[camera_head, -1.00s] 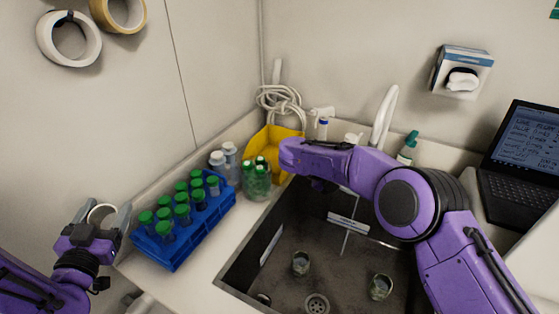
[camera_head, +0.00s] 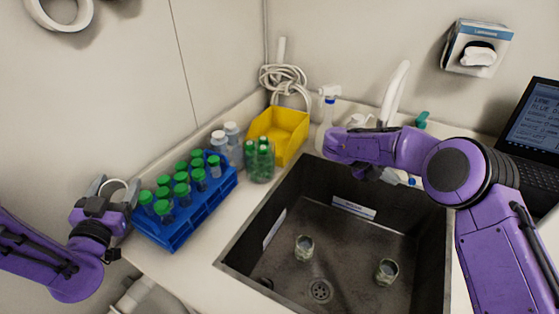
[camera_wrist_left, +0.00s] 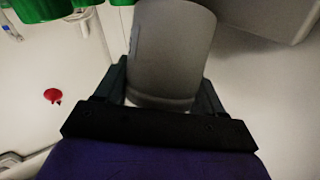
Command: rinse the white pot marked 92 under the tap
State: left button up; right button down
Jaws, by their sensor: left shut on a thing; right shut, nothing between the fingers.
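My left gripper (camera_head: 114,186) is shut on a white pot (camera_head: 113,190), left of the blue tube rack. In the left wrist view the pot (camera_wrist_left: 172,50) sits between the two fingers, grey in the shade; no number is readable on it. The white tap (camera_head: 394,95) rises behind the sink (camera_head: 325,228). My right arm reaches over the back of the sink in front of the tap's base. My right gripper (camera_head: 366,172) hangs there, mostly hidden by its own arm, shut and empty.
Two small pots (camera_head: 304,248) (camera_head: 387,272) stand in the sink near the drain (camera_head: 320,291). A laptop (camera_head: 535,135) stands at right.

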pick_arm(q)
jog(key=shift+s+a+r, duration=0.15)
jog(key=shift+s+r, duration=0.05)
jog(key=shift+s, duration=0.1)
jog(key=shift+w+f, duration=0.1)
jog(key=shift+w, duration=0.15)
pick_arm(e)
jog(key=shift+s+d+r, duration=0.1)
jog(key=shift+s+d, duration=0.1)
jog(key=shift+d, duration=0.85)
pick_arm(q)
jog(key=shift+s, duration=0.1)
pick_arm(e)
jog(key=shift+s+d, duration=0.1)
